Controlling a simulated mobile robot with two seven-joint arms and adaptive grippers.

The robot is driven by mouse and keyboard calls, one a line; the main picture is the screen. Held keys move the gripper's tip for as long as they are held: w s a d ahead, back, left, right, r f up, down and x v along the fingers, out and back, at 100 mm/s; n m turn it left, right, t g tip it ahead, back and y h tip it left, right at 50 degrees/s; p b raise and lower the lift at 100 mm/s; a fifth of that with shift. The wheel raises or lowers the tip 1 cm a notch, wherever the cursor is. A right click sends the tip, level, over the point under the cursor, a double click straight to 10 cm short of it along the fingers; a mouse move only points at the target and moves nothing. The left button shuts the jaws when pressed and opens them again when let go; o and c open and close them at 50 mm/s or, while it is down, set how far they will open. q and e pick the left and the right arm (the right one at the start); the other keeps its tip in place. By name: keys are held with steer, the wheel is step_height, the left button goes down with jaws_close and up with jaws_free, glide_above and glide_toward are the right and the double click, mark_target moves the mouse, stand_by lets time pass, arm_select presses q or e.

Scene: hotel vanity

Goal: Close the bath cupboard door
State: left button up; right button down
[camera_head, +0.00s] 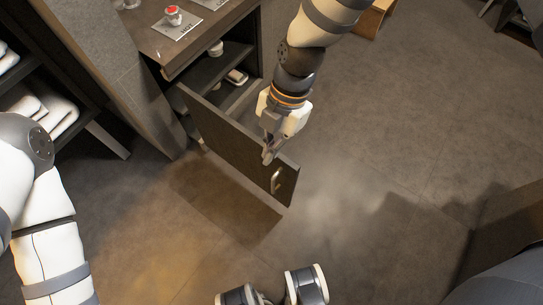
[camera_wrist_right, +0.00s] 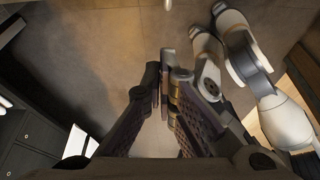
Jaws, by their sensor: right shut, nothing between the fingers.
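The bath cupboard door (camera_head: 228,137) is a dark panel standing wide open, swung out from the cupboard (camera_head: 207,72) over the floor. Its pale curved handle (camera_head: 276,181) is near the free end, on the face towards my head camera. My right gripper (camera_head: 268,153) reaches down from the top, with its fingertips overlapping the door's upper edge near the free end. I cannot tell whether they touch. In the right wrist view the fingers (camera_wrist_right: 166,82) are together with nothing between them. My left arm shows at the left, but I cannot make out its gripper.
The cupboard's shelves hold a small white item (camera_head: 237,76) and other small things. A red-topped item (camera_head: 173,15) stands on the countertop (camera_head: 150,40). Shelves with white towels (camera_head: 50,108) are at the left. The floor (camera_head: 385,130) right of the door is clear.

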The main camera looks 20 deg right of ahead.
mark_target(275, 162)
steer(key=b+x, duration=0.1)
steer(key=x, duration=0.8)
steer(key=shift+w+d, duration=0.55)
steer(key=shift+d, duration=0.35)
steer(key=shift+w+d, duration=0.6)
steer(key=shift+d, duration=0.3)
steer(key=shift+d, duration=0.1)
